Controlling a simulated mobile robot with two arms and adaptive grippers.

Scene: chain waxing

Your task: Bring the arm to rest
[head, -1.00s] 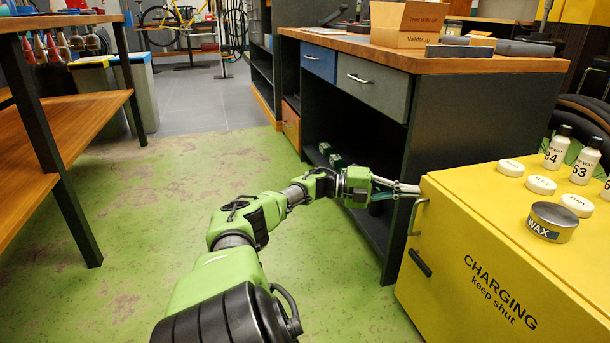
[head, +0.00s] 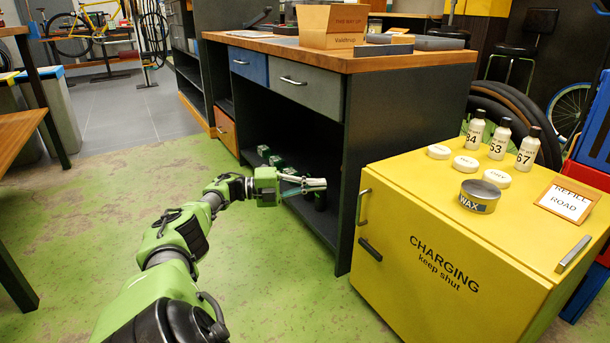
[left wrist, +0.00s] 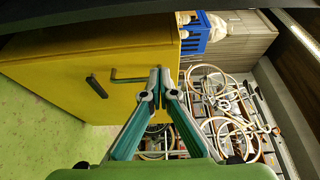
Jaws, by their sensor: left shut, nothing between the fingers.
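My left arm (head: 182,235) reaches forward from the bottom of the head view. Its gripper (head: 318,184) points right, in front of the dark workbench's open shelf and a little left of the yellow charging cabinet. The gripper is shut and empty; in the left wrist view its fingertips (left wrist: 164,82) meet. The yellow cabinet (head: 450,255) has its door closed, and its handle (head: 362,207) stands apart from the fingertips. My right gripper is not in any view.
On the cabinet top stand numbered bottles (head: 499,138), white round pucks (head: 466,164), a wax tin (head: 479,196) and a refill sign (head: 567,201). Green floor (head: 80,215) is clear on the left. A wooden shelf (head: 20,135) stands at far left.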

